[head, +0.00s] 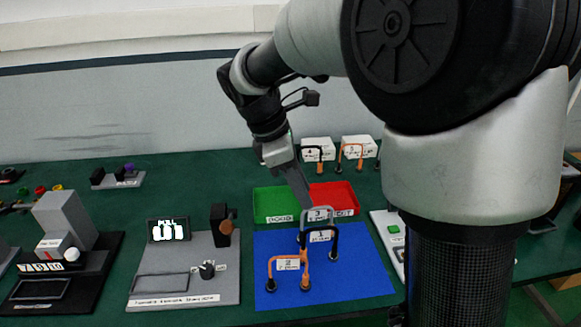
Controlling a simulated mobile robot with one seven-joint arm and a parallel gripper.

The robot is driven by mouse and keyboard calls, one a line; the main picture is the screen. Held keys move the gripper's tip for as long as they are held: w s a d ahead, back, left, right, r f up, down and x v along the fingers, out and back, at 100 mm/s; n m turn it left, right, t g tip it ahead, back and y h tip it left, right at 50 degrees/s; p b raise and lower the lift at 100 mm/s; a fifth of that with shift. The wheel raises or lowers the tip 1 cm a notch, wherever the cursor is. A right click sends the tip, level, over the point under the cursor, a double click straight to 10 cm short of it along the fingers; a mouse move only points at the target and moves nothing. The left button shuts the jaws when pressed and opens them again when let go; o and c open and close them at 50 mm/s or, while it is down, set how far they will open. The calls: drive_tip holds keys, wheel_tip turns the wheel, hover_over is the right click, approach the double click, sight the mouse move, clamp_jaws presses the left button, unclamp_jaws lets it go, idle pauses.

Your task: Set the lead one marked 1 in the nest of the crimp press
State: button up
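On the blue mat (350,285) stand several arched leads with white tags. An orange lead (270,265) tagged 2 is at the front left. A black lead (334,240) stands behind it to the right; its tag is too small to read surely. A grey lead (330,210) tagged 3 is at the mat's back edge. My gripper (304,200) points down just above and left of the grey lead; whether its fingers are apart or touch it cannot be told. A grey press-like machine (62,218) on a black base is at the far left; its nest is not clear.
A grey station with a lit screen (168,230) stands left of the mat. Green (270,200) and red (340,195) trays lie behind the mat. Two more leads stand by white boxes (358,147) at the back. My arm hides much of the right side.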

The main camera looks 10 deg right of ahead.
sight(325, 236)
drive_tip(key=shift+n, duration=0.3)
drive_tip(key=b+x, duration=0.3)
drive_tip(key=x, duration=1.4)
drive_tip(key=shift+w+f, duration=0.1)
drive_tip(key=shift+f, duration=0.25)
clamp_jaws()
